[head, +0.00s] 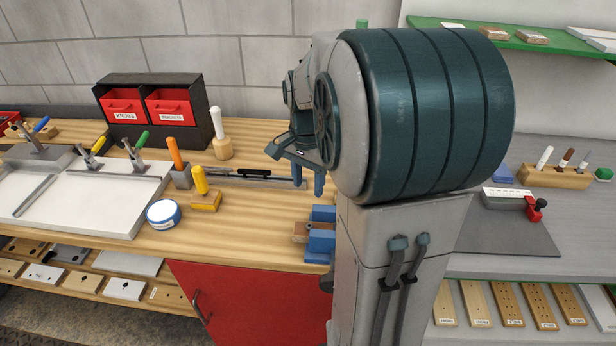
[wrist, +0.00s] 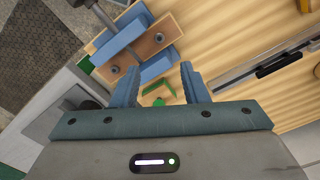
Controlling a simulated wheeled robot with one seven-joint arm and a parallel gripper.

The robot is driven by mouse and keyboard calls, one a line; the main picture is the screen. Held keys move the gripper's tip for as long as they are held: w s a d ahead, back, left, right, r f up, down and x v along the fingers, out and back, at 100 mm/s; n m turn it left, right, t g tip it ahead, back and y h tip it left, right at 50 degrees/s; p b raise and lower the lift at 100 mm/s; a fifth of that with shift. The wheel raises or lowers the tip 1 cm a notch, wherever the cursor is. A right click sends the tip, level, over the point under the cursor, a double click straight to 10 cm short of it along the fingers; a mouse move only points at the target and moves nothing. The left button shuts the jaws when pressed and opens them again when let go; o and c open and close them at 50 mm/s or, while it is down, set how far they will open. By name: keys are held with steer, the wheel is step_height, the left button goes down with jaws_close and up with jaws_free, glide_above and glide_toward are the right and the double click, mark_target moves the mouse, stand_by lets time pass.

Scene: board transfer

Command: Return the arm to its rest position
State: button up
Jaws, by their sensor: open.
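My gripper (head: 309,180) hangs above the wooden bench in the head view, fingers pointing down. In the wrist view its two blue fingers (wrist: 163,85) stand apart with nothing held between them. My large grey and dark-teal arm fills the middle of the head view and hides part of the bench. A blue vise (head: 322,242) lies below and near the gripper, with a brown board (head: 301,231) at its jaws. In the wrist view the board (wrist: 150,47) shows two holes and sits between the blue jaws, apart from my fingers.
Red bins (head: 167,107) are behind. A grey bench with a dark mat (head: 510,232) is at right, below a green shelf (head: 500,40).

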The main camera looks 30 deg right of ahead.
steer(key=shift+r, duration=0.65)
steer(key=s+a+n+t, duration=0.3)
steer(key=s+a+n, duration=0.8)
steer(key=s+n, duration=0.2)
steer(key=shift+a, duration=0.4)
steer(key=shift+c, duration=0.4)
steer(key=shift+d, duration=0.1)
